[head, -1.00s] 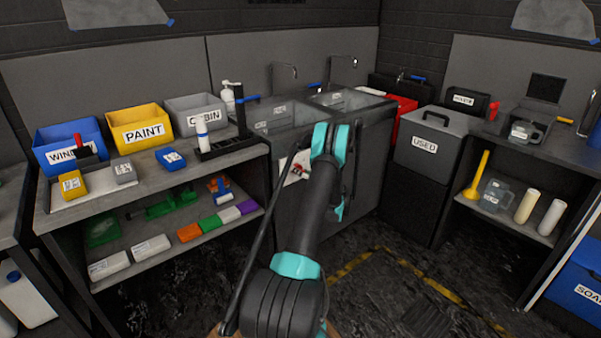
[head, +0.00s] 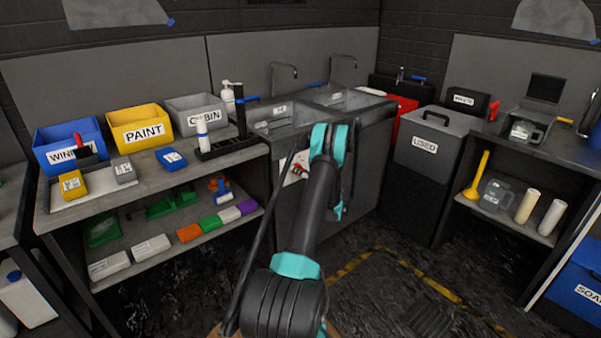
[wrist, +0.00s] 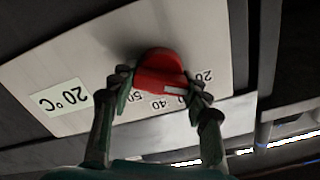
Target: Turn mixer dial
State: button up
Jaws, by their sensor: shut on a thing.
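The mixer dial (wrist: 163,72) is a red knob with a white pointer mark, on a pale panel (wrist: 110,45) with numbers around it. In the wrist view the legible numbers are 20, 40 and 50, and a label reads "20 °C" (wrist: 62,105). The white mark points toward the numbered side, near 40 and 20. My gripper (wrist: 160,85) is shut on the dial, one finger on each side. In the head view the panel (head: 289,172) shows on the sink cabinet's front, and my arm hides part of it and the gripper.
The sink cabinet (head: 368,160) has two basins and taps above. A shelf bench (head: 235,150) with bins stands at the left. A grey "USED" box (head: 430,150) stands to the right. The floor in front is free.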

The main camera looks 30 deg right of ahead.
jog(key=shift+m, duration=0.4)
jog(key=m, duration=0.3)
jog(key=shift+d, duration=0.1)
jog(key=shift+m, duration=2)
jog(key=o, duration=1.2)
jog(key=shift+s, duration=0.1)
jog(key=s, duration=0.8)
jog(key=s+d, duration=0.1)
jog(key=s, duration=0.2)
jog(key=shift+s+f, duration=0.1)
jog(key=shift+s, duration=0.3)
